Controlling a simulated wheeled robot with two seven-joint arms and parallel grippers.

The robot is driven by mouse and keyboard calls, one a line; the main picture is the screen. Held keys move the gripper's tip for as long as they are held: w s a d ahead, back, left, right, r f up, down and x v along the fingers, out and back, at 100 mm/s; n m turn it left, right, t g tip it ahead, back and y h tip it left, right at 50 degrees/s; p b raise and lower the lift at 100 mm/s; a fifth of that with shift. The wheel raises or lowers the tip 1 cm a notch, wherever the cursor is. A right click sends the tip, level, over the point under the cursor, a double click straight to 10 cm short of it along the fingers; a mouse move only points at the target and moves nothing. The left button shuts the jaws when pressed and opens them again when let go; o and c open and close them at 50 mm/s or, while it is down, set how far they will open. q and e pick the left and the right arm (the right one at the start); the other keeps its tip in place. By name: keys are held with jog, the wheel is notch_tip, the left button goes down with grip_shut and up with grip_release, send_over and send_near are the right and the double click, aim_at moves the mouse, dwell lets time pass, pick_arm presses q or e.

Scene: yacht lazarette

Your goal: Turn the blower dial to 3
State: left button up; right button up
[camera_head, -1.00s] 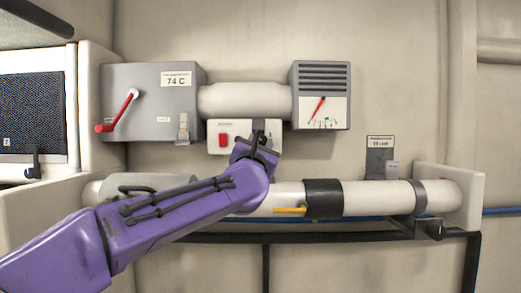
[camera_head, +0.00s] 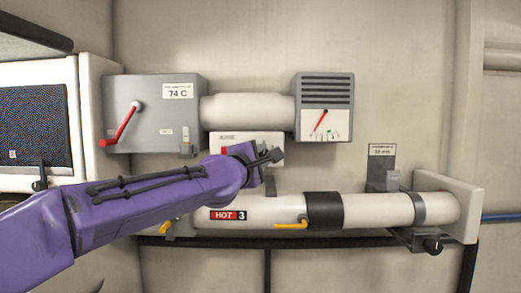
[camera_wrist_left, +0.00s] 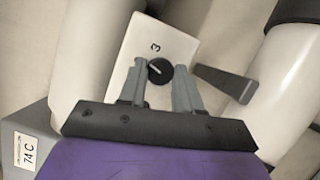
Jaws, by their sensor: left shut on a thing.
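The blower dial (camera_wrist_left: 159,71) is a small round black knob with a pale pointer line, on a white box (camera_wrist_left: 178,48). A printed 3 sits just above the dial in the left wrist view. The pointer line slants toward the upper left there; its exact setting is hard to read. My left gripper (camera_wrist_left: 161,68) is shut on the dial, one grey finger on each side. In the head view my left gripper (camera_head: 268,157) covers the dial and the lower part of the white box (camera_head: 252,137). My right gripper is not in view.
A grey box marked 74 C (camera_head: 155,105) with a red lever stands left of the white box. A gauge box (camera_head: 324,105) is at right.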

pick_arm(q)
jog(key=m, duration=0.1)
jog(key=m+g, duration=0.1)
jog(key=m, duration=0.2)
jog(key=shift+r+g+y, duration=0.25)
jog(key=shift+g+y, duration=0.05)
jog(key=shift+y, duration=0.1)
jog(key=shift+r+m+g+y, duration=0.15)
jog(key=shift+m+g+y, duration=0.1)
jog(key=shift+m, duration=0.6)
jog(key=shift+r+m+g+y, duration=0.1)
jog(key=shift+m+g+y, duration=0.15)
jog(key=shift+m, duration=0.6)
jog(key=shift+r, duration=0.1)
jog(key=o, duration=0.9)
jog(key=shift+o, duration=0.7)
jog(key=shift+w+f, duration=0.15)
jog(key=shift+f, duration=0.05)
jog(key=b+v, duration=1.1)
jog(key=shift+w, duration=0.2)
